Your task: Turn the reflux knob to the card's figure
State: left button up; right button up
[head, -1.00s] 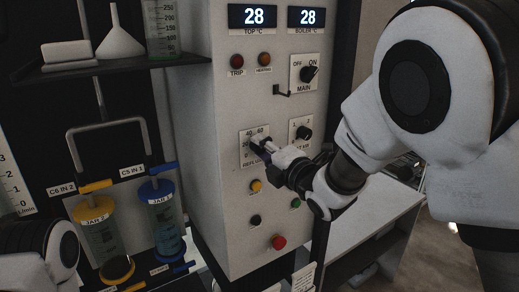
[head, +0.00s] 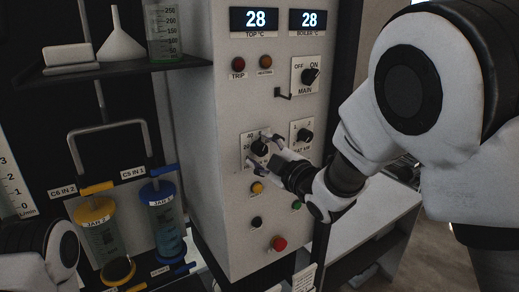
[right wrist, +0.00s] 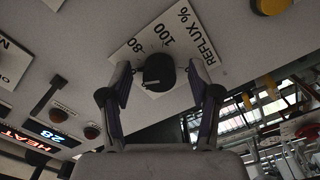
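The black reflux knob (head: 259,147) sits on its white scale plate (head: 247,152) on the pale control panel. My right gripper (head: 270,149) is at this knob, with its fingers spread. In the right wrist view the knob (right wrist: 158,72) stands between the two open fingertips (right wrist: 160,76), with a gap on each side. The plate (right wrist: 180,28) there reads "REFLUX %", with 80 and 100 visible. The pointer's exact reading is too small to tell. A white card (head: 304,278) with print hangs low on the panel, its text unreadable. My left gripper is out of view.
The heat knob (head: 305,135) is close on the right. Yellow (head: 257,188), green (head: 297,204) and red (head: 278,243) buttons are below. Jars stand at left.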

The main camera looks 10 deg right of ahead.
jog(key=shift+s, duration=0.1)
jog(key=shift+s+d+f, duration=0.1)
jog(key=shift+s+d, duration=0.1)
jog(key=shift+s, duration=0.1)
jog(key=b+v, duration=0.2)
jog(key=v, duration=0.4)
jog(key=shift+s+b, duration=0.15)
jog(key=shift+b, duration=0.15)
